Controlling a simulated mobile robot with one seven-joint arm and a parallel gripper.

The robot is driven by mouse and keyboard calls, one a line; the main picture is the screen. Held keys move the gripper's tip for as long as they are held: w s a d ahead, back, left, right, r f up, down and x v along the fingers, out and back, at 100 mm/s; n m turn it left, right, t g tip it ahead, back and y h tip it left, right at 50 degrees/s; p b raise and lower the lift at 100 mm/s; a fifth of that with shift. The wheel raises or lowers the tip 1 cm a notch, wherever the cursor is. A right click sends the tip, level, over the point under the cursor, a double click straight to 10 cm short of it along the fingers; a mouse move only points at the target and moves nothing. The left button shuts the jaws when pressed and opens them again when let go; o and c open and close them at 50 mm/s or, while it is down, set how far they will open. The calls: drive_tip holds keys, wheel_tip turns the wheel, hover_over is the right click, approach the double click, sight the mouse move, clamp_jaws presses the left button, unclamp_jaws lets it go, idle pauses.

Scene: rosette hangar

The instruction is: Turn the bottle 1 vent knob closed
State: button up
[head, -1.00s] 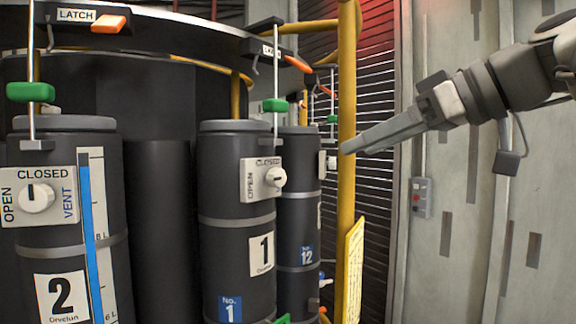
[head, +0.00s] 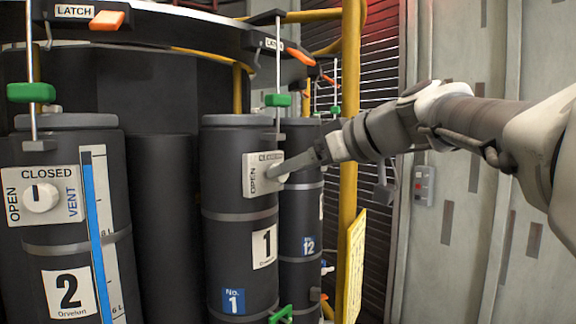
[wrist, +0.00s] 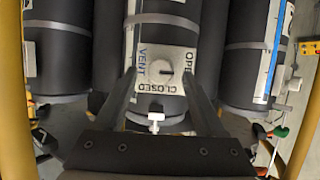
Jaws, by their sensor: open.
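Bottle 1 (head: 225,190) is a dark cylinder with a "1" label. Its white vent plate (head: 251,176) is partly covered by my gripper (head: 277,172) in the head view. In the wrist view the plate (wrist: 179,88) appears upside down, with VENT, CLOSED and OPEN on it. The round vent knob (wrist: 160,71) lies between my open fingertips, which also show there (wrist: 161,77), with space on both sides. The short dark mark on the knob points up in the wrist view, away from CLOSED. Whether the fingers touch the knob or plate is unclear.
Bottle 2 (head: 75,260) stands to the left with its own knob (head: 41,197). A green handle (head: 278,100) hangs on a rod above bottle 1, near an orange latch lever (head: 300,57). A yellow post (head: 350,130) stands close to my arm.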

drive_tip(key=shift+x, duration=0.9)
drive_tip(key=shift+c, duration=0.4)
clamp_jaws()
